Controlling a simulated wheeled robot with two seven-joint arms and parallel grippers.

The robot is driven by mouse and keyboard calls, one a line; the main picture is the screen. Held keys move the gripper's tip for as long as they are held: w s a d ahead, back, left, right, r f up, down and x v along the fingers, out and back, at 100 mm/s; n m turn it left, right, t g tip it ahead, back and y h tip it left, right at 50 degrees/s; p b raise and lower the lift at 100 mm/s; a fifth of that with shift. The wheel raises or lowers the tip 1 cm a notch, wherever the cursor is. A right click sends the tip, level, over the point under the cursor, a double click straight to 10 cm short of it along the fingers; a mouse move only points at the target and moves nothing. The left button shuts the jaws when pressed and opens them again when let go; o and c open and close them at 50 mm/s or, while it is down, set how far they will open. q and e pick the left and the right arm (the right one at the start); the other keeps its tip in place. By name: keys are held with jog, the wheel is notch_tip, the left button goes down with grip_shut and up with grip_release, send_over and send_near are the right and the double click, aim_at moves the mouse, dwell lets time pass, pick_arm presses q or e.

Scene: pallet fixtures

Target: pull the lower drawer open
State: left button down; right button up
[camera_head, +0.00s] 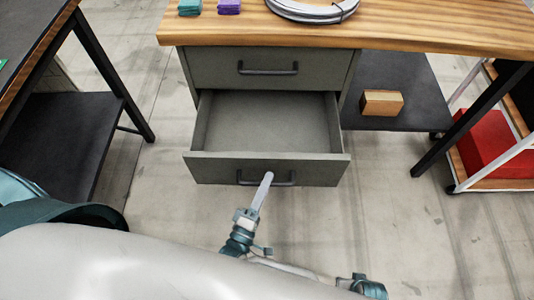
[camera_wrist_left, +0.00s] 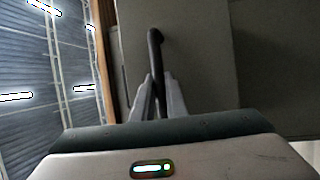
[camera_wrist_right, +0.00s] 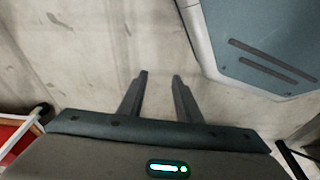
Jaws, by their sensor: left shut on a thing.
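The lower drawer (camera_head: 212,168) of the grey cabinet is pulled out, and its empty inside shows. Its dark bar handle (camera_head: 284,182) is on the front face. My left gripper (camera_head: 268,176) reaches the handle from the front. In the left wrist view its fingers (camera_wrist_left: 160,92) are shut around the handle (camera_wrist_left: 156,45). The upper drawer (camera_head: 228,68) is closed. In the right wrist view my right gripper (camera_wrist_right: 160,78) is open and empty above the floor.
The wooden worktop (camera_head: 400,33) holds a cable coil (camera_head: 310,8), teal blocks (camera_head: 190,7) and purple blocks (camera_head: 229,6). A cardboard box (camera_head: 382,103) sits on the dark lower shelf (camera_head: 415,85). A dark-legged table (camera_head: 60,125) stands left, and a cart with a red bin (camera_head: 492,142) right.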

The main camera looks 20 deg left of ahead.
pick_arm(q)
jog(key=s+d, duration=0.1)
jog(key=s, duration=0.5)
jog(key=shift+d, duration=0.4)
pick_arm(e)
jog(key=shift+s+f, duration=0.1)
jog(key=shift+f, duration=0.25)
pick_arm(q)
jog(key=shift+s, duration=0.1)
jog(key=c, duration=2)
grip_release()
jog(key=shift+c, duration=0.2)
